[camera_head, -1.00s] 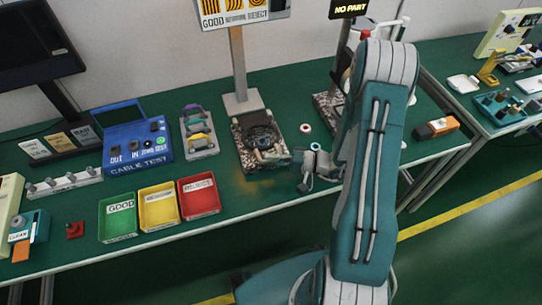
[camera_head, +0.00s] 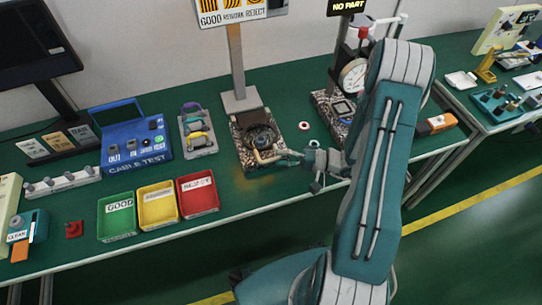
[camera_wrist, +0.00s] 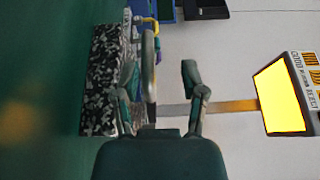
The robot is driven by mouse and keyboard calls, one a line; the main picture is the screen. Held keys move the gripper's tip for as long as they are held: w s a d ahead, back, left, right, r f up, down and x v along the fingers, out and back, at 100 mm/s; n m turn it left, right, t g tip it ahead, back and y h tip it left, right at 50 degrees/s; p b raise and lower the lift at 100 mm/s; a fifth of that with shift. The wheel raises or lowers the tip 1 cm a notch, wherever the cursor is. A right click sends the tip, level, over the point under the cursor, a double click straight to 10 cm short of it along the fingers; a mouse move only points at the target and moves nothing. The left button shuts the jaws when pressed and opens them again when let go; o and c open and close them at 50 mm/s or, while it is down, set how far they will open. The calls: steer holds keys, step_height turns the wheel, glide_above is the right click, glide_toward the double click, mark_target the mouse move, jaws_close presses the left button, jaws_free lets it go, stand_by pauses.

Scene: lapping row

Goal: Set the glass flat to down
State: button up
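A dark round ring-framed flat (camera_head: 260,138), which I take for the glass flat, sits over a speckled granite block (camera_head: 247,163) below the sign post. A tan lever-like piece (camera_head: 270,157) shows at its front. In the wrist view the ring (camera_wrist: 149,65) is edge-on, roughly parallel to the granite top (camera_wrist: 102,80) and slightly apart from it. The glass itself cannot be made out. My gripper (camera_head: 308,160) is right of the block. In the wrist view its fingers (camera_wrist: 162,85) are spread, with the ring's edge between them, nearer the left finger. Contact cannot be told.
Green, yellow and red bins (camera_head: 158,206) stand front left, behind them a blue cable tester (camera_head: 135,143). A dial gauge (camera_head: 353,76) on another granite base stands right, near my arm. A small white-and-red ring (camera_head: 304,126) lies between. The sign (camera_head: 238,12) rises behind the block.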

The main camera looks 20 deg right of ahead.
steer(key=v, duration=0.8)
steer(key=shift+d+f, duration=0.1)
steer(key=shift+d, duration=0.15)
steer(key=shift+a+r+g, duration=0.25)
steer(key=shift+r+g, duration=0.05)
steer(key=shift+r, duration=0.05)
steer(key=s+a+r+n+h, duration=0.1)
steer(key=s+a+r+h, duration=0.2)
steer(key=r+h, duration=0.2)
steer(key=s+a+r+n+h, duration=0.2)
steer(key=s+a+r+h, duration=0.2)
steer(key=r, duration=0.7)
steer(key=s+a+r+n+g+h, duration=0.1)
steer(key=s+a+r+n+h, duration=0.1)
steer(key=r+h, duration=0.5)
steer(key=shift+s+a+r+h, duration=0.3)
steer(key=shift+s+a+r, duration=0.5)
steer(key=shift+s+r, duration=0.25)
